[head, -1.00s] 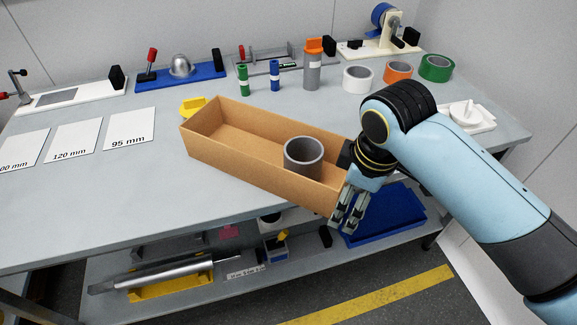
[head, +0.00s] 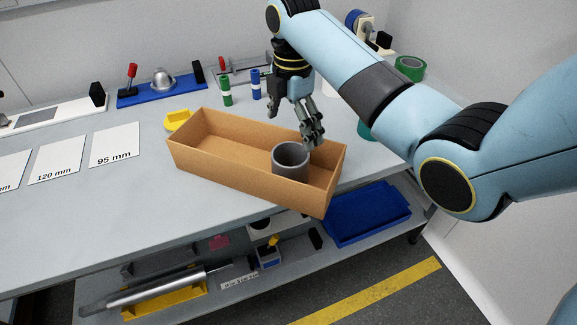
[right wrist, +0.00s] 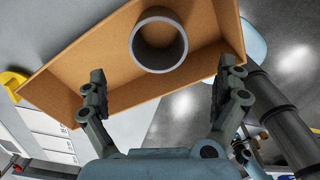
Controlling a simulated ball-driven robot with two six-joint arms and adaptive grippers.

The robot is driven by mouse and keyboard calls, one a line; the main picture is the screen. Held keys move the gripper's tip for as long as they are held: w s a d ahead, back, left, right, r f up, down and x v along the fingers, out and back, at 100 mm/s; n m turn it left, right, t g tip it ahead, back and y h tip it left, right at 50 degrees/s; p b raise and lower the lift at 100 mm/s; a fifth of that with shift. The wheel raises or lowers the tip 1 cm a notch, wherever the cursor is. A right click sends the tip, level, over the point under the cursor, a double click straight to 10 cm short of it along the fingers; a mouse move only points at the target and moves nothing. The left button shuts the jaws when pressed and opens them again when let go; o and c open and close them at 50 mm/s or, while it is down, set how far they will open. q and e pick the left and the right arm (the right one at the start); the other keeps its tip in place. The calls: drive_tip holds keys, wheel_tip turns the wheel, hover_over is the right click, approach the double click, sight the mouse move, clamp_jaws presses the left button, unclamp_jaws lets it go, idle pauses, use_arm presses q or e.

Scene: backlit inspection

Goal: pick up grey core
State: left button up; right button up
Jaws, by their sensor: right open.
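The grey core (head: 291,160), a short open tube, stands upright inside a brown cardboard box (head: 215,172), near the box's right end. The core also shows in the right wrist view (right wrist: 158,18), standing in the box (right wrist: 66,84) beyond the fingers. My right gripper (head: 315,141) is above the right part of the box, just behind and to the right of the core in the head view. In the right wrist view the gripper (right wrist: 163,72) has its fingers spread wide, with nothing between them. My left gripper is not in view.
The box sits at the table's front edge. A yellow piece (head: 177,120) lies behind its left end. Green (head: 226,91) and blue (head: 256,85) small cylinders stand farther back. White cards (head: 113,145) lie to the left. A blue tray (head: 362,212) is on the lower shelf.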

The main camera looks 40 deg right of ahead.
sight(290, 160)
wheel_tip(290, 160, down, 5)
drive_tip(key=shift+r, duration=0.1)
wheel_tip(290, 160, down, 6)
drive_tip(key=shift+w+a+r, duration=0.1)
drive_tip(key=shift+r, duration=0.05)
drive_tip(key=c, duration=1)
